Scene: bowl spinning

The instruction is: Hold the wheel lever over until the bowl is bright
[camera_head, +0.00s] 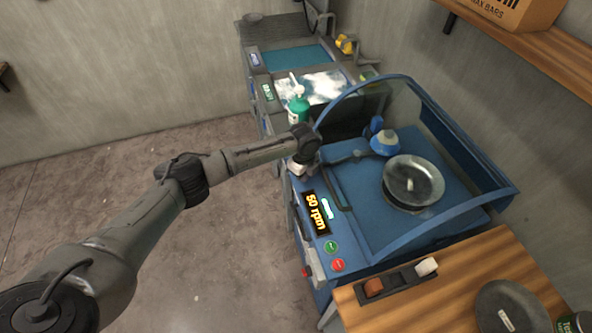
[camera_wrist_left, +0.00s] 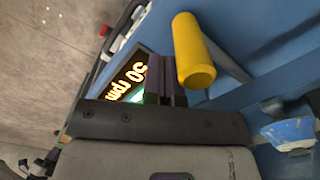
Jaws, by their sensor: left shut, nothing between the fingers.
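The bowl (camera_head: 413,182) is a grey metal dish on the blue machine's deck, dull with a pale spot at its middle. A blue wheel (camera_head: 384,141) stands beside it, and a dark lever arm (camera_head: 345,159) runs from there toward my left gripper (camera_head: 303,165). In the left wrist view, a yellow handle (camera_wrist_left: 193,52) sits just right of the closed fingers (camera_wrist_left: 165,82), which are empty; I cannot tell whether they touch it. The handle is hidden in the head view. A display (camera_head: 316,212) reads 50 rpm. My right gripper is out of view.
Green (camera_head: 331,246) and red (camera_head: 338,265) buttons sit below the display. A clear guard with a blue frame (camera_head: 455,135) arches over the bowl. A green bottle (camera_head: 299,108) stands behind my gripper. A wooden table (camera_head: 440,305) fills the front right.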

